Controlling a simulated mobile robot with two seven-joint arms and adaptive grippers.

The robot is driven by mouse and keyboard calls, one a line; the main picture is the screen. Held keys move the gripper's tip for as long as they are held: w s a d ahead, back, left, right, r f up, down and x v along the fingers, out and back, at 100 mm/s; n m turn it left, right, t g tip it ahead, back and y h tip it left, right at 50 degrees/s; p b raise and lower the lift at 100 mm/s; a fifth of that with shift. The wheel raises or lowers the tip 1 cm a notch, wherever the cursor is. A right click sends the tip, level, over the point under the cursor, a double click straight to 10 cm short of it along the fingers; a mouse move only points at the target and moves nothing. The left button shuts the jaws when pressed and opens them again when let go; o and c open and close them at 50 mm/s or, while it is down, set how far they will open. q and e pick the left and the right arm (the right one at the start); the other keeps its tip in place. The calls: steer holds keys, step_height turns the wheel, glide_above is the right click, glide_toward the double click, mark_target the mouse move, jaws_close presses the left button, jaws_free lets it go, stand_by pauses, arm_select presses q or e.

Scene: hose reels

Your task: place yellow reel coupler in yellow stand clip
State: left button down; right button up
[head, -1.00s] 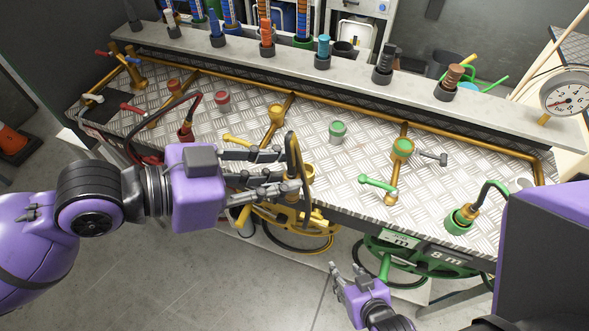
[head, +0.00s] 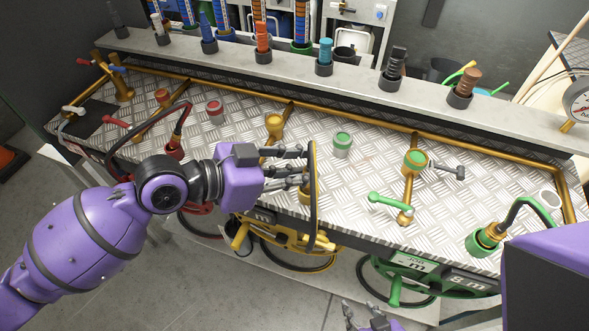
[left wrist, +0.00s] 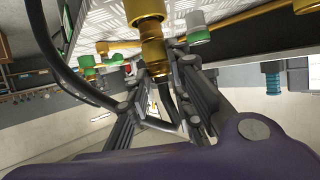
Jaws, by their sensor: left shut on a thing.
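My left gripper (head: 300,170) is over the front edge of the bench, above the yellow reel (head: 283,241). It is shut on the brass-and-yellow reel coupler (left wrist: 153,55), seen between the fingers in the left wrist view. A dark hose (head: 313,195) stands in a loop beside the fingertips and runs down to the reel. A yellow piece (left wrist: 147,12) lies just beyond the coupler; I cannot tell whether it is the stand clip or part of the coupler. In the head view the gripper hides most of this spot. My right gripper (head: 362,318) is partly cut off at the bottom edge.
A green coupler (head: 485,238) stands upright at the bench's right front, and a red one (head: 174,148) at the left. A yellow-capped valve (head: 274,124), a green-capped cylinder (head: 342,145) and a green-handled valve (head: 390,203) stand on the bench. The back ledge holds several coloured nozzles.

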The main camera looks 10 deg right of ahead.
arm_select(q)
steer(key=shift+f, duration=0.75)
steer(key=shift+f, duration=0.2)
steer(key=c, duration=1.6)
jaws_free()
steer(key=shift+o, duration=0.2)
steer(key=shift+r, duration=0.1)
